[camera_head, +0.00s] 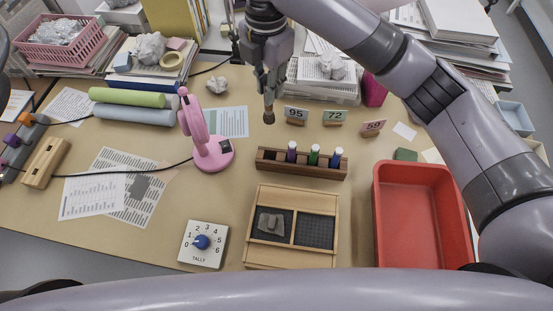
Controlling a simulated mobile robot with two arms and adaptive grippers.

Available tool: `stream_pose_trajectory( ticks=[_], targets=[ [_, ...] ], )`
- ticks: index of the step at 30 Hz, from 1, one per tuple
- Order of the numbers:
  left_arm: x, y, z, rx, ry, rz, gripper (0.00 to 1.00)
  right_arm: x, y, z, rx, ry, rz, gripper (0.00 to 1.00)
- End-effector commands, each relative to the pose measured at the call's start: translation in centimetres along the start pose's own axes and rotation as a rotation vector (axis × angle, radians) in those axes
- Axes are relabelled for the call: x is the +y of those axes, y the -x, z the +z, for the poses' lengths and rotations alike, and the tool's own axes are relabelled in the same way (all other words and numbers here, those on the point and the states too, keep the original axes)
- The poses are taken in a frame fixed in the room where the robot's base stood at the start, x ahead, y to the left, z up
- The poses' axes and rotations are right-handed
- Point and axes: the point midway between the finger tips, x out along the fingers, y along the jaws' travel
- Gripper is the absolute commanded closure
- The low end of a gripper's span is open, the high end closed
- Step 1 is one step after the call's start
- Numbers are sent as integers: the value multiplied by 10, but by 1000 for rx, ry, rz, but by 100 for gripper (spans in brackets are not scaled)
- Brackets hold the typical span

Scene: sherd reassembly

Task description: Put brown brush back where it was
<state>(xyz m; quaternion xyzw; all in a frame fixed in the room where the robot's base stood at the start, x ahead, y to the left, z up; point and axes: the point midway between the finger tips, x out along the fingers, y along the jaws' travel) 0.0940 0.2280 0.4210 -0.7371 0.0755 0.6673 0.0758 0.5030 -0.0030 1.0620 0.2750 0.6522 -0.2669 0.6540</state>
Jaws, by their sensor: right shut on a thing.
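My right gripper (268,84) points down over the table, behind the brush rack, and is shut on the brown brush. The brown end of the brush (269,117) shows below the fingers, in the air; the rest is hidden by the gripper. The wooden brush rack (302,170) stands below and slightly right of it. The rack holds a purple brush (292,152), a green brush (314,155) and a blue brush (336,157), all upright. A dark empty slot shows at the rack's left end. My left gripper is not in view.
A pink lamp (209,150) stands left of the rack. Number cards (296,115) stand behind it. A wooden tray (291,189) with a grey sherd (271,223) lies in front. A red bin (421,210) is at right, and a tally dial (203,244) at front left.

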Motion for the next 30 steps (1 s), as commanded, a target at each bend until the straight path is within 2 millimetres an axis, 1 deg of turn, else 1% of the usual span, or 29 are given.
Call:
stream_pose_trajectory(
  ticks=[1,2,5,8,15,18,21,26,30],
  targets=[
    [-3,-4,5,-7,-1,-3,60,1,-3,-1,0,0,-1,100],
    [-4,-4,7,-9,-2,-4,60,1,-5,-1,1,0,-2,100],
    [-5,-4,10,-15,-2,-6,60,0,-19,-2,4,-2,-5,100],
    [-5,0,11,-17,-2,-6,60,-1,-42,-2,2,-3,-7,100],
    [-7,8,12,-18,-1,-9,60,-2,-107,-2,1,-4,-6,100],
    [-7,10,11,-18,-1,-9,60,-2,-130,-2,1,-3,-5,100],
    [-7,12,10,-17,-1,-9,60,-2,-146,-1,-1,-3,-3,100],
    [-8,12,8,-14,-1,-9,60,-1,-159,-2,0,-2,-2,100],
    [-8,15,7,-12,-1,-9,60,-2,-180,-2,0,-2,-5,100]
  ],
)
